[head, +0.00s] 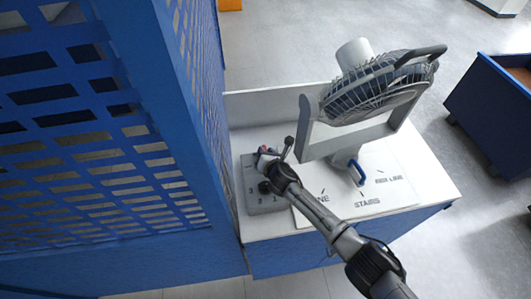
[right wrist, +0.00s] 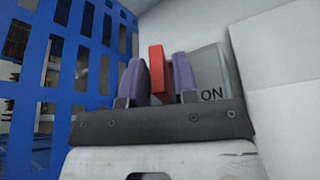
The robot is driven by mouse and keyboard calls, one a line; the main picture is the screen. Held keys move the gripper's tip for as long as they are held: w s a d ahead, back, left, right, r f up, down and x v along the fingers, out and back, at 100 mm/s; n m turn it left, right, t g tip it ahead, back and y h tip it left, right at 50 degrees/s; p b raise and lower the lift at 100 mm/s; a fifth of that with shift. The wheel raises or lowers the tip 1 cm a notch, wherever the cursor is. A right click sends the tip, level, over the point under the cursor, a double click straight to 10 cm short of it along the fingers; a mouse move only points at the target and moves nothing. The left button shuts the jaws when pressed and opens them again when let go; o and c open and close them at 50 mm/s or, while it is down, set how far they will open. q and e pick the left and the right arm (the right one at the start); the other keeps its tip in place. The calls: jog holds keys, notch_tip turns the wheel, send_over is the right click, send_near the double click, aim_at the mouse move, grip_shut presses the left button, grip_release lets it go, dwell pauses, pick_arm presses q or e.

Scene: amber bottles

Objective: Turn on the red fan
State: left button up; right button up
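The fan (head: 375,88) has a grey-black cage in a white frame and stands on the white tabletop; I see no red on its body. A grey box (head: 251,194) with a dark knob lies at the tabletop's left end. My right gripper (head: 268,152) is over the box. In the right wrist view, a red upright piece (right wrist: 157,72) stands between my two purple fingers (right wrist: 163,80), close to the left one, with a narrow gap to the right one. The label "ON" (right wrist: 212,95) is to its right. My left gripper is not in view.
A blue slatted panel (head: 90,160) rises just left of the box and is close by in the right wrist view (right wrist: 75,70). A blue crate (head: 495,110) stands at the right.

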jog(key=shift+o, duration=1)
jog(key=v, duration=1.3)
jog(key=shift+s+d+r, duration=0.2)
jog(key=shift+s, duration=0.15)
